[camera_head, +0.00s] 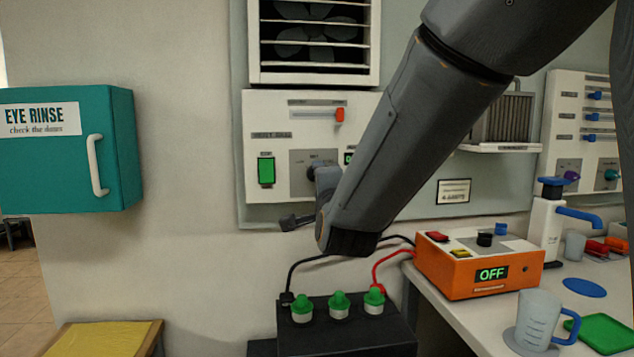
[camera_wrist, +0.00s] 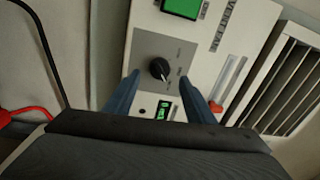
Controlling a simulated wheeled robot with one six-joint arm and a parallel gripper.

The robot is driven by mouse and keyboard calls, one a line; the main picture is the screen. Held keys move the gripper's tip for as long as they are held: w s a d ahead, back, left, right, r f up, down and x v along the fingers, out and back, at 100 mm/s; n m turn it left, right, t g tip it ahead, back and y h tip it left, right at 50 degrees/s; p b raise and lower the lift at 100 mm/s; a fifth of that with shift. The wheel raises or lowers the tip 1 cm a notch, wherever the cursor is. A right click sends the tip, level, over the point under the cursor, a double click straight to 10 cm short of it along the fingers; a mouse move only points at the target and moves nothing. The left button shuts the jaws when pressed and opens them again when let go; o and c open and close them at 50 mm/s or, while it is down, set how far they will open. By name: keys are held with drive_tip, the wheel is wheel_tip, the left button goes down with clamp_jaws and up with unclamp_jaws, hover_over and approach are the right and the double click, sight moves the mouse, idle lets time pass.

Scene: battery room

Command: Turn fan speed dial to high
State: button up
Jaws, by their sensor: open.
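The fan speed dial (camera_wrist: 160,69) is a black round knob with a pale pointer mark on a grey plate (camera_wrist: 153,48), in the wrist view. My gripper (camera_wrist: 159,78) is open, with its two blue fingers apart on either side of the dial in the picture. I see no finger touching the knob, and their distance from the panel is hard to tell. In the head view the white control panel (camera_head: 262,112) hangs under the fan grille (camera_head: 314,44). My arm covers much of the panel's right part, and the dial is largely hidden there.
A green switch (camera_head: 266,172) and a red-orange slider (camera_head: 340,115) sit on the same panel. Below are a black battery (camera_head: 340,332) with green caps and an orange charger (camera_head: 480,271) reading OFF. A teal eye-rinse cabinet (camera_head: 60,165) is at left.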

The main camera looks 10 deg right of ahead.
drive_tip(key=s, duration=0.3)
drive_tip(key=shift+s+f, duration=0.15)
drive_tip(key=s+d+f+n+g+p, duration=0.15)
drive_tip(key=s+f+n+g, duration=0.35)
drive_tip(key=f, duration=0.5)
drive_tip(key=s+d+f+n+g+p, duration=0.1)
drive_tip(key=s+d+f+n+g, duration=0.3)
drive_tip(key=f, duration=0.6)
drive_tip(key=s+d+f+n+g, duration=0.2)
drive_tip(key=s+f+n+g, duration=0.1)
drive_tip(key=s, duration=0.7)
drive_tip(key=s+d+f+n+g, duration=0.2)
drive_tip(key=s+f+n+g, duration=0.2)
drive_tip(key=s, duration=0.6)
drive_tip(key=g+p, duration=0.1)
drive_tip(key=g, duration=0.1)
drive_tip(key=shift+f+n+g, duration=0.3)
drive_tip(key=shift+n+g, duration=0.1)
drive_tip(key=shift+c, duration=0.5)
